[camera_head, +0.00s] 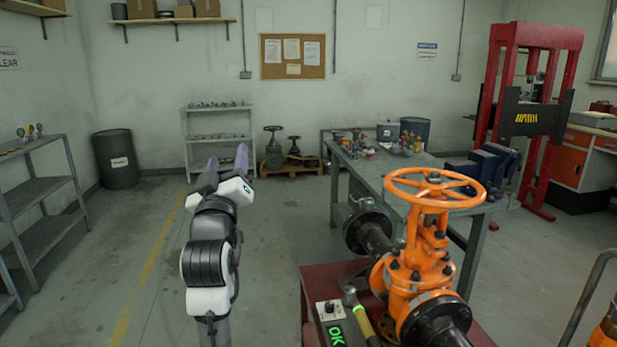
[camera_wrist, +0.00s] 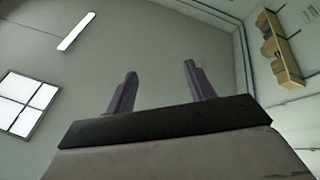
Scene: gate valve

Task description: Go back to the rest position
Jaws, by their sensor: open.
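My gripper (camera_head: 226,165) is raised at the left of the middle in the head view, with its two purple-grey fingers apart and nothing between them. In the wrist view my gripper (camera_wrist: 157,88) also shows open and empty, pointing up towards the ceiling. The orange gate valve (camera_head: 418,270) with its orange handwheel (camera_head: 435,188) stands at the right on a red stand (camera_head: 322,285). My gripper is well to the left of the valve and does not touch it.
A box with a green "OK" display (camera_head: 336,334) and a hammer (camera_head: 361,318) lie on the stand. A workbench (camera_head: 375,175) is behind the valve. A shelf (camera_head: 40,195) and a dark barrel (camera_head: 116,160) are at the left. The floor around my arm is clear.

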